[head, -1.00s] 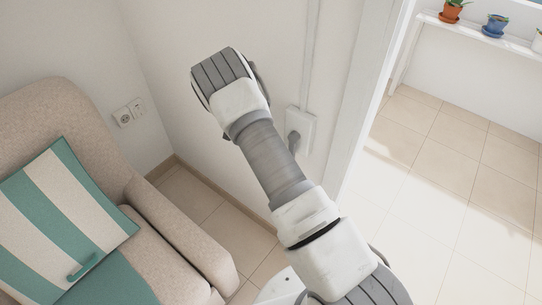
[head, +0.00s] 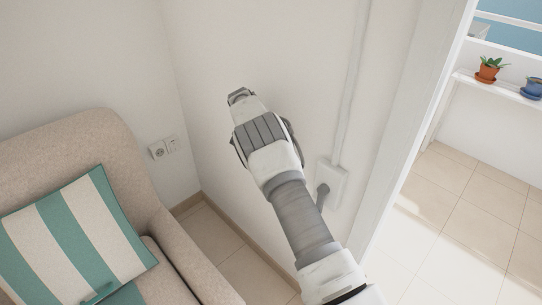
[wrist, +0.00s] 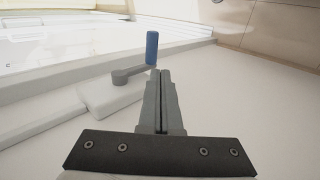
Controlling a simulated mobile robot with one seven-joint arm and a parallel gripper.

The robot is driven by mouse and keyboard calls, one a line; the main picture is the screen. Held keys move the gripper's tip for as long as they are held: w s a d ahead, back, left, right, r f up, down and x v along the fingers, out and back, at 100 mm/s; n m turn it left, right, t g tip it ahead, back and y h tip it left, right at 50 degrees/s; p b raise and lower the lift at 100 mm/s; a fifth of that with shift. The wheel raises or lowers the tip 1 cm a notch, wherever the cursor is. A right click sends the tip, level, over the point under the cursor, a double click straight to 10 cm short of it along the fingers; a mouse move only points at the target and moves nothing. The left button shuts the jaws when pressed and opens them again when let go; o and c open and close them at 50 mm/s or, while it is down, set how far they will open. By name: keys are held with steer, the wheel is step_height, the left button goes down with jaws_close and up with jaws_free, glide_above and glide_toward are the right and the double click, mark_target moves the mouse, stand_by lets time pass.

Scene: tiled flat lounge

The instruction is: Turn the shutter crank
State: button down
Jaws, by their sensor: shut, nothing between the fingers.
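The shutter crank shows in the wrist view, with an upright blue handle (wrist: 152,47) on a grey crank arm (wrist: 128,74). It is fixed to a white wall plate (wrist: 106,100). In the head view the plate (head: 336,178) and part of the grey crank (head: 322,195) show on the wall, right of my arm; I see no blue there. My gripper (wrist: 161,72) is shut and empty. Its tips appear just below and right of the handle; I cannot tell the gap. In the head view my gripper (head: 239,94) points up and left of the plate.
A beige armchair (head: 75,140) with a striped cushion (head: 75,235) fills the left. Wall sockets (head: 164,147) are in the corner. A white door frame (head: 412,130) stands right of the plate, with open tiled floor (head: 470,205) and a shelf of potted plants beyond.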

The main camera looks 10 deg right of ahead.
steer(key=p+v, duration=0.4)
steer(key=p, duration=0.1)
steer(key=shift+r, duration=0.3)
steer(key=shift+w+a+p, duration=0.1)
steer(key=shift+p, duration=0.2)
